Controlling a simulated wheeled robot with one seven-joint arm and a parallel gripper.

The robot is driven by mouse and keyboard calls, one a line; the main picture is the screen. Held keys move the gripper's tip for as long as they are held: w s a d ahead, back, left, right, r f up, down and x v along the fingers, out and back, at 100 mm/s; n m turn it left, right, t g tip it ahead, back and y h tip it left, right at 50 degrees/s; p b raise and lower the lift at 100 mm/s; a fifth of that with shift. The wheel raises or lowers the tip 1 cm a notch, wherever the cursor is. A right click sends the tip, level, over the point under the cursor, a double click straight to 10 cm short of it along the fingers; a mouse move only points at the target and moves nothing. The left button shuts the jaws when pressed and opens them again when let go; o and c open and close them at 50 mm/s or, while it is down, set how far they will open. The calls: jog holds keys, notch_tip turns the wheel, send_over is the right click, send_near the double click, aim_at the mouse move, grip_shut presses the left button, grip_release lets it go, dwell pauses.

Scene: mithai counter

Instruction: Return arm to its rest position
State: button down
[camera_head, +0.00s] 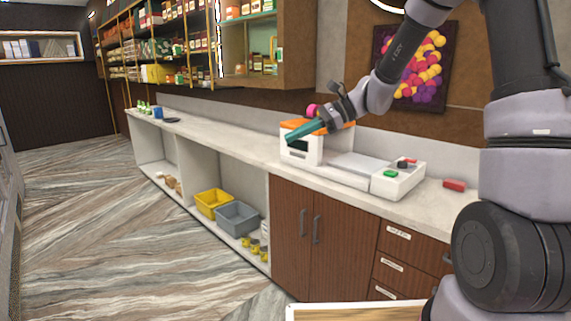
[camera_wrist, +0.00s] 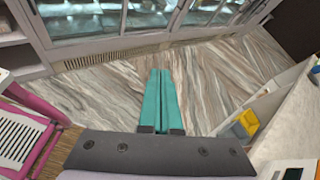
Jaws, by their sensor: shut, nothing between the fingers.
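My gripper (camera_head: 292,136) is held in the air above the counter (camera_head: 222,137), in front of a white and orange machine (camera_head: 300,146). Its teal fingers are together and hold nothing. In the wrist view the shut fingers (camera_wrist: 161,78) point out over the striped floor (camera_wrist: 110,90). My arm is raised and reaches from the right side of the head view towards the middle.
A white scale-like device (camera_head: 398,178) and a red block (camera_head: 454,185) sit on the counter at right. Yellow (camera_head: 212,203) and grey (camera_head: 237,217) bins stand on the shelf below. Wall shelves (camera_head: 185,45) of goods hang behind. The floor at left is clear.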

jog(key=s+d+r+n+t+h, duration=0.4)
jog(key=s+d+r+n+h, duration=0.1)
jog(key=s+d, duration=0.4)
jog(key=s+d+r+n+t+h, duration=0.3)
jog(key=s+d, duration=0.6)
jog(key=d, duration=0.4)
notch_tip(320, 180, up, 2)
jog(key=n+h, duration=0.1)
jog(key=h, duration=0.1)
jog(key=shift+s+r+n+t+h, duration=0.25)
jog(key=shift+s+n+t+h, duration=0.05)
jog(key=shift+s+n+t, duration=0.1)
